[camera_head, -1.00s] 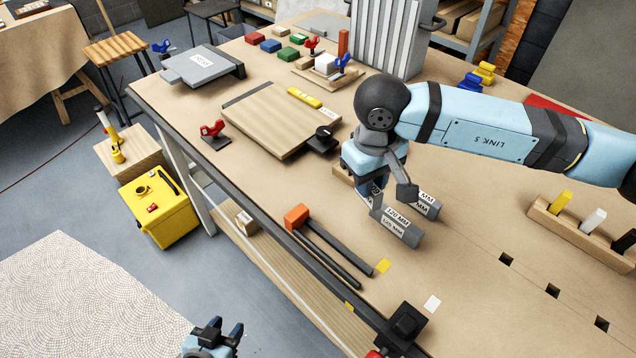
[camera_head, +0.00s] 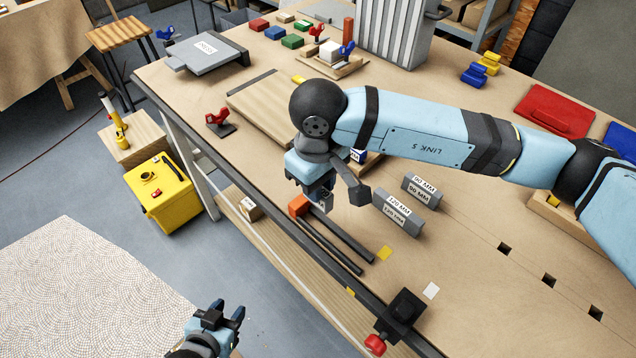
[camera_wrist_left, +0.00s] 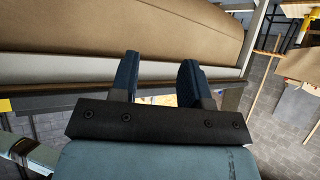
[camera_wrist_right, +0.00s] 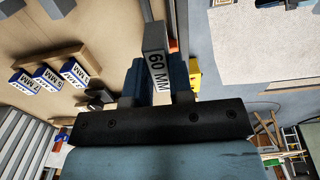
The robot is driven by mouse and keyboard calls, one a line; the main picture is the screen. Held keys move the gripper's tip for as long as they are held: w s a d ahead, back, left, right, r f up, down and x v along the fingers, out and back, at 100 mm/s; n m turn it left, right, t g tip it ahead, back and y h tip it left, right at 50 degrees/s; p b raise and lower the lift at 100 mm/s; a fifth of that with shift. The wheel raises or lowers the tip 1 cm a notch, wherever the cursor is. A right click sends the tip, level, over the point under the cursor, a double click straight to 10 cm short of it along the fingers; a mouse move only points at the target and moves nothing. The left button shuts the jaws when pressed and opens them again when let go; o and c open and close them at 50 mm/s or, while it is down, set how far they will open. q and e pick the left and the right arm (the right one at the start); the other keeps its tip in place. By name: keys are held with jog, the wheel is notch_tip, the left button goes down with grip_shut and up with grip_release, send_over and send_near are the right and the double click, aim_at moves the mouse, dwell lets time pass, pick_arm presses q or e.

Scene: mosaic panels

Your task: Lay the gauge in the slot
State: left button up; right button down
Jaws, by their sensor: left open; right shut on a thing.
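My right gripper (camera_head: 318,200) is shut on a grey gauge block marked 60 MM (camera_wrist_right: 157,66), which stands out past the fingertips in the right wrist view. In the head view this gripper is over the orange end (camera_head: 299,206) of a pair of dark parallel bars (camera_head: 345,240), and my wrist mostly hides the gauge. Grey blocks marked 120 MM (camera_head: 397,214) and 90 MM (camera_head: 422,191) stand to its right. My left gripper (camera_head: 228,312) is open and empty, low beside the bench; its fingers show in the left wrist view (camera_wrist_left: 160,80). I cannot tell which opening is the slot.
Square holes (camera_head: 549,280) open in the bench top at right. A black clamp with a red knob (camera_head: 403,310) sits at the front edge, near yellow (camera_head: 385,253) and white (camera_head: 431,290) patches. Small blue-and-white blocks (camera_wrist_right: 48,77) stand by a wooden rack (camera_wrist_right: 50,57).

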jog(key=shift+f+b, duration=0.15)
jog(key=shift+b, duration=0.15)
notch_tip(320, 180, down, 4)
jog(key=b, duration=0.4)
jog(key=shift+b, duration=0.3)
jog(key=shift+f+b, duration=0.75)
jog(key=shift+b, duration=0.1)
pick_arm(q)
notch_tip(320, 180, down, 6)
jog(key=shift+w+d+n, duration=0.2)
jog(key=shift+w+n, duration=0.05)
jog(key=shift+n, duration=0.05)
jog(key=shift+f, duration=0.25)
jog(key=shift+s+f+b, duration=0.1)
jog(key=shift+f+b, duration=0.6)
